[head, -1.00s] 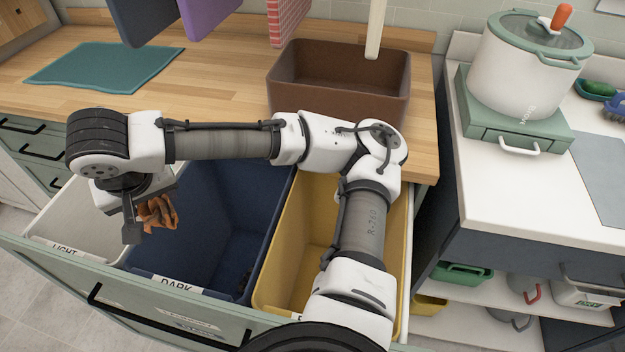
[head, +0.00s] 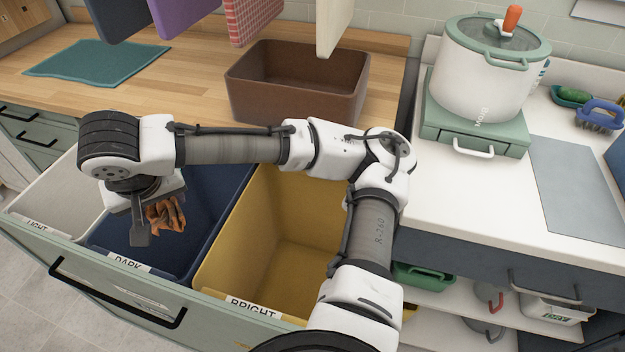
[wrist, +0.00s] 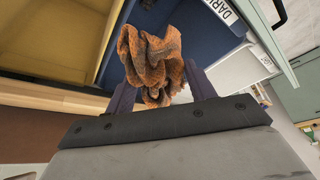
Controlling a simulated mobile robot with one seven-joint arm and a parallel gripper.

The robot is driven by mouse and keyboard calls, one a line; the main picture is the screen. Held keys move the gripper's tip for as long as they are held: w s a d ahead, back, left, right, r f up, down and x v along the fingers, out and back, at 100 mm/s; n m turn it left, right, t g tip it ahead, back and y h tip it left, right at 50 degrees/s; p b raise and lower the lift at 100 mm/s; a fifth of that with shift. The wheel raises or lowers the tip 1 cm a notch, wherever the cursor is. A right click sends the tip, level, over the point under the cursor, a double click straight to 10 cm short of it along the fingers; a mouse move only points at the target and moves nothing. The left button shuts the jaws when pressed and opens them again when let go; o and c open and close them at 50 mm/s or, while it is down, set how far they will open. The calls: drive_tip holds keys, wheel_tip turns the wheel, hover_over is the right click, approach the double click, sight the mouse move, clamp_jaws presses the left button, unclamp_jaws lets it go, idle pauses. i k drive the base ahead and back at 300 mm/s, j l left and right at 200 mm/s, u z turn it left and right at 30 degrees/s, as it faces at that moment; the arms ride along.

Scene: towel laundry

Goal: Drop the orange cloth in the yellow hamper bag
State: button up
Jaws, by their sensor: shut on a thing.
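The orange cloth (head: 166,214) is crumpled and hangs from my gripper (head: 143,222) in the head view. In the wrist view the cloth (wrist: 152,62) is bunched between the two fingers of my gripper (wrist: 160,88), which is shut on it. The cloth is above the blue bin (head: 212,222) labelled DARK. The yellow hamper bag (head: 268,230), labelled BRIGHT, is to the right of the blue one in the same drawer. Its inside looks empty where it shows; my arm hides its right part. In the wrist view the yellow bag (wrist: 60,35) is at the upper left.
A white bin (head: 50,205) labelled LIGHT is at the left of the drawer. A brown basin (head: 296,100) stands on the wooden counter behind. Towels hang above it. A white counter with a pot (head: 485,75) is at the right.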

sight(303, 302)
drive_tip(key=l+u, duration=0.1)
drive_tip(key=l, duration=0.75)
drive_tip(key=i+l, duration=0.1)
drive_tip(key=l, duration=0.15)
drive_tip(key=i+l, duration=0.1)
drive_tip(key=l, duration=0.15)
